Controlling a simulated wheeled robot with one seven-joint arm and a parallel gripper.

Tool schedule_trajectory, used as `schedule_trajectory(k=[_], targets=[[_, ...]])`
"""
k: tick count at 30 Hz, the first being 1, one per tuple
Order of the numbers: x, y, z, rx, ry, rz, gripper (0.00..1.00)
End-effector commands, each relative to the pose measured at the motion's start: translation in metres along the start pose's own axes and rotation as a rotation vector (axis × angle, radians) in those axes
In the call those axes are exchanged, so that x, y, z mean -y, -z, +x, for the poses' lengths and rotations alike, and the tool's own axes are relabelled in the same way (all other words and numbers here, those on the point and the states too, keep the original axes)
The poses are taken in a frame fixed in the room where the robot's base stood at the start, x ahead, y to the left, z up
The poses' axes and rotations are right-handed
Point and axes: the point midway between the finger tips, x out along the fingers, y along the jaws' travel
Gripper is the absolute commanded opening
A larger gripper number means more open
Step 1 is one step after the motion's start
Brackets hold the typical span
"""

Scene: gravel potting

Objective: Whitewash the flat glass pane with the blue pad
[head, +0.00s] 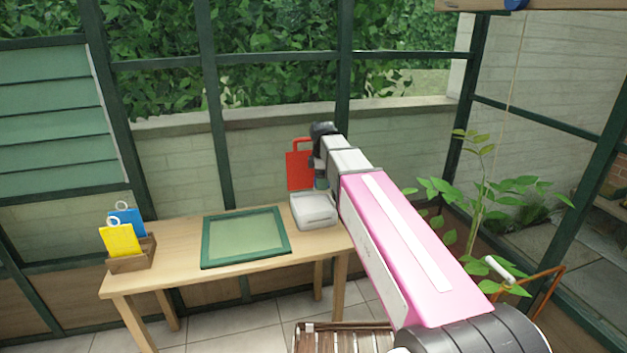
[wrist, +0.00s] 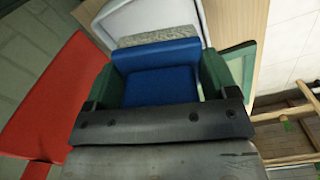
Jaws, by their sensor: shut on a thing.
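The blue pad (wrist: 160,84) is between the two green fingers of my gripper (wrist: 163,72) in the wrist view, with a speckled grey face at its far edge. My gripper is shut on it. In the head view my gripper (head: 321,178) is above the back of the pale grey tray (head: 316,222), mostly hidden by my arm. The tray's rim also shows beyond the pad in the wrist view (wrist: 118,12); I cannot tell whether they touch. The flat glass pane (head: 245,238) lies in a green frame on the table, left of the tray; its glass looks clear greenish.
A wooden box (head: 133,262) at the table's left end holds a yellow piece (head: 120,240) and a blue piece (head: 131,219) with rings. A red handled object (head: 299,168) stands beside my gripper. Bare wooden table (head: 178,245) lies between box and pane. A leafy plant (head: 483,195) stands right.

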Motion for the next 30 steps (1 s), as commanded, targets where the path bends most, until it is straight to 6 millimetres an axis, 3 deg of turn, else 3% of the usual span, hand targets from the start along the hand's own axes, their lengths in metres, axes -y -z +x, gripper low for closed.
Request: schedule_trajectory(k=[3,9,17,30], targets=[[-0.007,0.019,0.003,0.000,0.000,-0.156,0.60],[-0.009,0.030,0.006,0.000,0.000,-0.270,0.60],[-0.008,0.030,0.016,0.000,0.001,-0.275,0.60],[-0.008,0.030,0.056,0.000,0.000,-0.273,0.60]])
